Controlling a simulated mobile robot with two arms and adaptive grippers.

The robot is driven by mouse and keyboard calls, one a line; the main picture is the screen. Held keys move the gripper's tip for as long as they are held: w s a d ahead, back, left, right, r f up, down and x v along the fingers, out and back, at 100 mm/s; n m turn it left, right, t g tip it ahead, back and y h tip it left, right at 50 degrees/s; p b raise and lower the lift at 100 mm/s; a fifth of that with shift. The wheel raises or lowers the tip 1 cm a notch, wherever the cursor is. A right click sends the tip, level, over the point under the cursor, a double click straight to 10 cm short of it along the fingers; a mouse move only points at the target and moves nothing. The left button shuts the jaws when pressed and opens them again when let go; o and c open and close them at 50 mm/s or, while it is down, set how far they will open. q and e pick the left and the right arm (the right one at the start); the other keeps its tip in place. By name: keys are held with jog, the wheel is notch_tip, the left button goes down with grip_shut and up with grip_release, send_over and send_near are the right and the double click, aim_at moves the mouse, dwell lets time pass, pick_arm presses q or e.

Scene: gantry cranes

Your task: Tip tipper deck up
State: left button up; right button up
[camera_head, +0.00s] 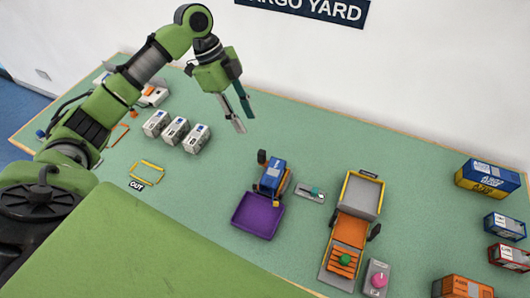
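A model with a purple tray (257,215) and a blue and orange body (271,178) stands mid-table. To its right is a longer unit with a grey open deck (362,195) and an orange slatted section (346,245) bearing a green knob-like part (344,259). The label by the grey deck is too small to read, so I cannot tell for sure which is the tipper deck. My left gripper (246,124) hangs above the table, left of and beyond both units. Its fingers are apart with nothing between them. My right gripper is out of view.
A small plate with a teal knob (315,191) lies between the units; a grey box with a pink knob (378,281) is near the front. White printed boxes (175,130) stand left. Coloured containers (487,178) stand right. The green table (430,205) has free room between.

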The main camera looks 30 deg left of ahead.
aim_at(261, 151)
pick_arm(q)
jog(key=p+x, duration=0.1)
jog(key=x, duration=1.2)
jog(key=shift+s+f+p, duration=0.1)
jog(key=shift+f+p, duration=0.15)
jog(key=shift+p, duration=0.15)
grip_shut()
